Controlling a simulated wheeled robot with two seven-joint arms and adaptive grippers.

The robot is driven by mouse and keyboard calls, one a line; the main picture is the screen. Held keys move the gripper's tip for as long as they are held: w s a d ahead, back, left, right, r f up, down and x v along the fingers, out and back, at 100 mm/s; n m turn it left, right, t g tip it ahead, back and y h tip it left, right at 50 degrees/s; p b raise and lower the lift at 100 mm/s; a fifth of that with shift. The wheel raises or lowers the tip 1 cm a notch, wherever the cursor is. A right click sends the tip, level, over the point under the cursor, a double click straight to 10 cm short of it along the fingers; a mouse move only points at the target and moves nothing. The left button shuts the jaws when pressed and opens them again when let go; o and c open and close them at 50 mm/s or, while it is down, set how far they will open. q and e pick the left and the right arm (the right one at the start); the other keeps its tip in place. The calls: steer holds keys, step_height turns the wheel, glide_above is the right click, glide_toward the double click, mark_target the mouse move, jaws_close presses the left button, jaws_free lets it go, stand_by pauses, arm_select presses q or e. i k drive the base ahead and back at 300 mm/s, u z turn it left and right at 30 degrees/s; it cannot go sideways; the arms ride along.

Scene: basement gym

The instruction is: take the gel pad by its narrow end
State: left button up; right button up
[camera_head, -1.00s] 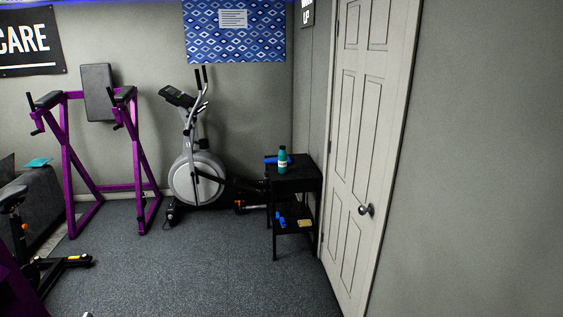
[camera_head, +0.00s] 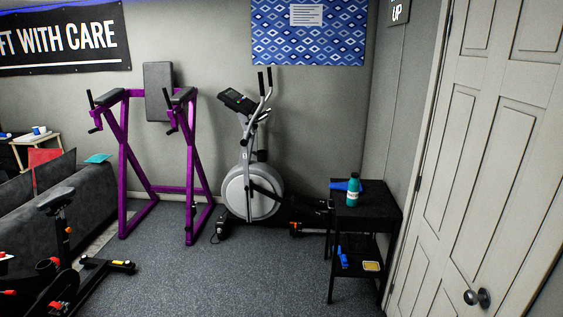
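I cannot tell for sure which thing is the gel pad. A small black two-level stand (camera_head: 384,213) is at the right, beside the door. A flat teal piece (camera_head: 97,158) rests on the dark couch at the left. Neither of my grippers shows.
An elliptical trainer (camera_head: 252,192) stands left of the stand, and a purple frame (camera_head: 125,175) further left. An exercise bike (camera_head: 62,260) and the couch (camera_head: 75,176) fill the left. A white door (camera_head: 490,150) closes the right. Carpet in front is clear.

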mark_target(343, 185)
steer(key=u, duration=0.15)
steer(key=i, duration=2.05)
steer(key=z, duration=0.2)
